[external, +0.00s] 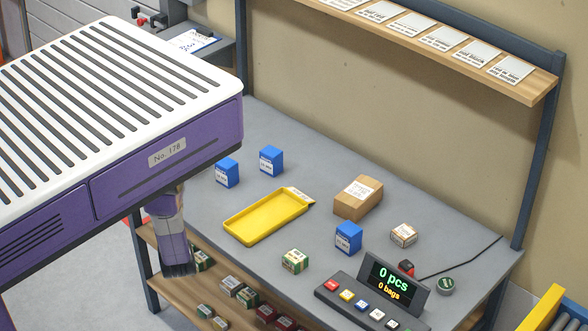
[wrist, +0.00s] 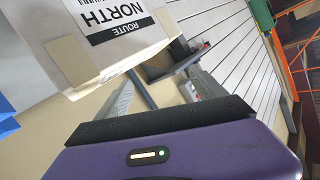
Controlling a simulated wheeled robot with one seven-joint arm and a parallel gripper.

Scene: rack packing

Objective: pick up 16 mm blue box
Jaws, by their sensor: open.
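Three blue boxes with white labels stand on the grey bench in the external view. Two are near the back left, one (external: 227,173) beside the purple body and one (external: 271,160) a little further right. The third blue box (external: 348,238) stands right of the middle, in front of a brown carton. The label print is too small to tell which one is 16 mm. My gripper (wrist: 160,74) is open in the wrist view, its two grey fingers apart with no box between them. I cannot make it out in the external view.
A yellow tray (external: 266,216) lies mid-bench. The brown carton (external: 358,198), small boxes (external: 403,235) (external: 295,260) and a button console (external: 372,295) are also there. In the wrist view, a "ROUTE NORTH" carton (wrist: 60,38) is close, upper left. A label shelf (external: 440,42) hangs above.

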